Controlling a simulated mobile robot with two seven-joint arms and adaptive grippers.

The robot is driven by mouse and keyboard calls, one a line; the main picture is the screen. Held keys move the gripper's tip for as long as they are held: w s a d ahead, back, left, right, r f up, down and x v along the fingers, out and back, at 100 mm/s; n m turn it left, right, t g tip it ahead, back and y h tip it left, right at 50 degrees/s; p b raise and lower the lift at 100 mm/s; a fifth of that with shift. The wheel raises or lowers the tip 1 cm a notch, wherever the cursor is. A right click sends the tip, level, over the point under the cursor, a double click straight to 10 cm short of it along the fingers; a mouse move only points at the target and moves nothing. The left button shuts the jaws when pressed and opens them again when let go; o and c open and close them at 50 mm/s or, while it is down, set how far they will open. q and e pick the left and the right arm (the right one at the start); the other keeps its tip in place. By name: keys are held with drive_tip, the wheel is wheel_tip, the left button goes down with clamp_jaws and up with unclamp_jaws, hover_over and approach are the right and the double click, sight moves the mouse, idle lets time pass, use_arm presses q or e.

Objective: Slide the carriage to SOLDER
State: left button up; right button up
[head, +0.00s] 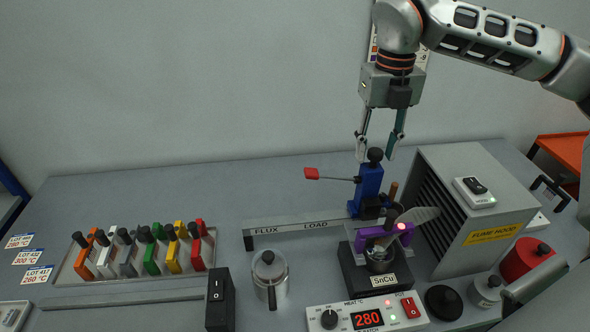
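The blue carriage (369,187) with a black knob (375,155) on top stands upright at the right part of the grey rail (282,232). The rail reads FLUX at its left and LOAD in its middle; the carriage is right of LOAD, behind the solder pot (379,260) marked SnCu. No SOLDER label is readable. A lever with a red tip (311,173) sticks out left from the carriage. My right gripper (376,156) points down with its fingers apart, one on each side of the knob in the picture; contact cannot be told. My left gripper is not in view.
The fume hood (470,158) stands close on the right. A metal pot (269,277) stands in front of the rail. The heat controller (368,316) showing 280 is at the front. A rack of coloured clamps (70,270) is at the left. Bench behind the rail is clear.

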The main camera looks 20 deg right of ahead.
drive_tip(key=shift+r, duration=2.6)
